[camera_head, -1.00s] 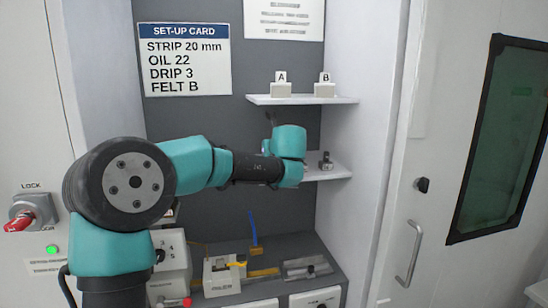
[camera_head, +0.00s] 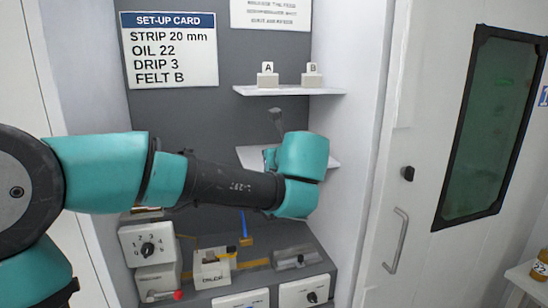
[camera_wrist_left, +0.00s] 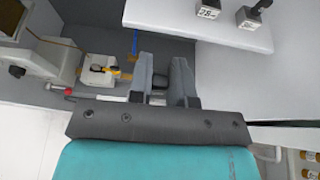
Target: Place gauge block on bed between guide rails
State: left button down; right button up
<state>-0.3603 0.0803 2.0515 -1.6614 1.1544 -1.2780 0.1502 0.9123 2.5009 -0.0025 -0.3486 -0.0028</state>
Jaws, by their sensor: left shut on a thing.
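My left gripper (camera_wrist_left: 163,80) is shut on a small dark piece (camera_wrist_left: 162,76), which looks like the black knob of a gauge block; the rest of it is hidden. In the head view, my left wrist hides the fingers and the held piece. Two more light blocks with black knobs, a left one (camera_wrist_left: 207,9) and a right one (camera_wrist_left: 250,17), stand on the white shelf (camera_wrist_left: 230,38) to the right of the fingers. The grey metal bed (camera_head: 297,257) lies on the bench below my wrist. Its guide rails are too small to make out clearly. My right gripper is not in view.
A cream box (camera_head: 212,267) with a yellow strip stands left of the bed, near a blue upright tool (camera_head: 243,222). A dial box (camera_head: 147,245) is farther left. The upper shelf (camera_head: 290,91) holds blocks A (camera_head: 268,77) and B (camera_head: 312,76). A side wall bounds the bay at right.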

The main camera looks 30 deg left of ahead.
pick_arm(q)
jog(key=shift+f, duration=0.1)
dwell(0.7)
jog(key=w+d+f+m+t+h, duration=0.1)
jog(key=d+f, duration=0.1)
jog(key=f, duration=1)
jog(key=w+d+f+m+h, duration=0.1)
jog(key=d+f+m+h, duration=0.1)
jog(key=f, duration=1.1)
jog(key=w+d+f+m+t+h, duration=0.1)
jog(key=d+f+m+h, duration=0.1)
jog(key=f, duration=1)
jog(key=shift+w+d+f+t, duration=0.3)
jog(key=shift+d+f, duration=0.1)
jog(key=shift+d, duration=0.5)
jog(key=shift+w+a+r+n+g+y, duration=0.25)
jog(key=shift+a+r+n+g+y, duration=0.3)
jog(key=shift+r+n+y, duration=0.25)
jog(key=shift+w+a+r+n+g+y, duration=0.2)
jog(key=shift+a+r+n+g+y, duration=0.2)
jog(key=shift+a+r+n+y, duration=0.45)
jog(key=shift+w+a+r+n+g+y, duration=0.25)
jog(key=shift+a+r+n+g+y, duration=0.25)
jog(key=shift+n+y, duration=0.35)
